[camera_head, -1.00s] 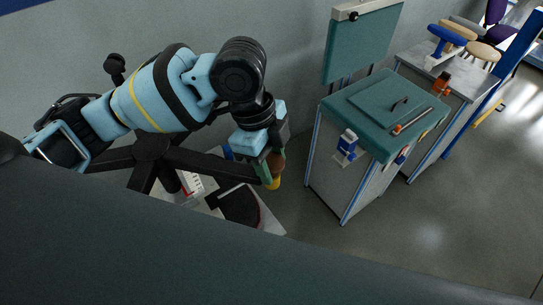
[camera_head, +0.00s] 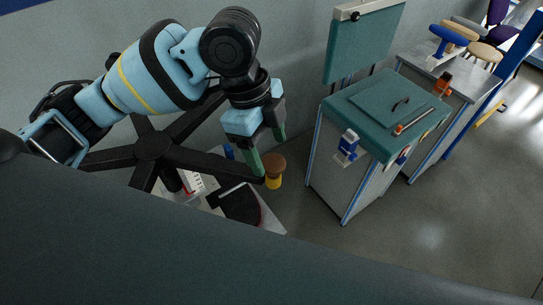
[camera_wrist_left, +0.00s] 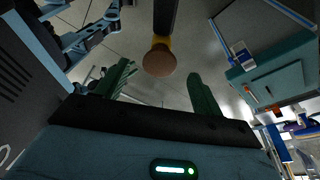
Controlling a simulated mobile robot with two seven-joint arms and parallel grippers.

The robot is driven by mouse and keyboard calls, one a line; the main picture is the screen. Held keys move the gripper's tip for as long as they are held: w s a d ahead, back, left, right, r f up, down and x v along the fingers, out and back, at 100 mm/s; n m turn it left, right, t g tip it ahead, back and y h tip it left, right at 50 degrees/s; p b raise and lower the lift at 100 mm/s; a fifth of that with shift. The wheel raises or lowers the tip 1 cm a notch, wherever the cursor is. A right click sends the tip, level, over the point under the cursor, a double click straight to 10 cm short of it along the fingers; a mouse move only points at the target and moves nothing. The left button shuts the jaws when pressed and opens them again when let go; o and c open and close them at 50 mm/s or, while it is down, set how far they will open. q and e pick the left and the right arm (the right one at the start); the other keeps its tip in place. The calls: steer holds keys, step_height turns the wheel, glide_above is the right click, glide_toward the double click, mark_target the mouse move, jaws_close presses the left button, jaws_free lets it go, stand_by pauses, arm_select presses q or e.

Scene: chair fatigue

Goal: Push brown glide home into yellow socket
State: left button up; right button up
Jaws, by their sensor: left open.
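The brown glide (camera_head: 274,160) sits at the yellow socket (camera_head: 274,182) on the end of one leg of a black star-shaped chair base (camera_head: 152,147). In the left wrist view the round brown face of the glide (camera_wrist_left: 159,62) fronts the yellow socket (camera_wrist_left: 161,40); I cannot tell how deep it is seated. My left gripper (camera_head: 267,148) is open, its green fingers spread and empty beside the glide. In the wrist view the glide shows between the two fingers, apart from both. My right gripper is not in view.
A cabinet with a green top (camera_head: 365,140) stands to the right, with an orange-handled tool (camera_head: 411,122) on it. A grey bench (camera_head: 450,75) is behind it. The floor at right is clear.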

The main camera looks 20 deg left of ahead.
mark_target(263, 159)
arm_select(q)
steer(key=shift+v, duration=1.75)
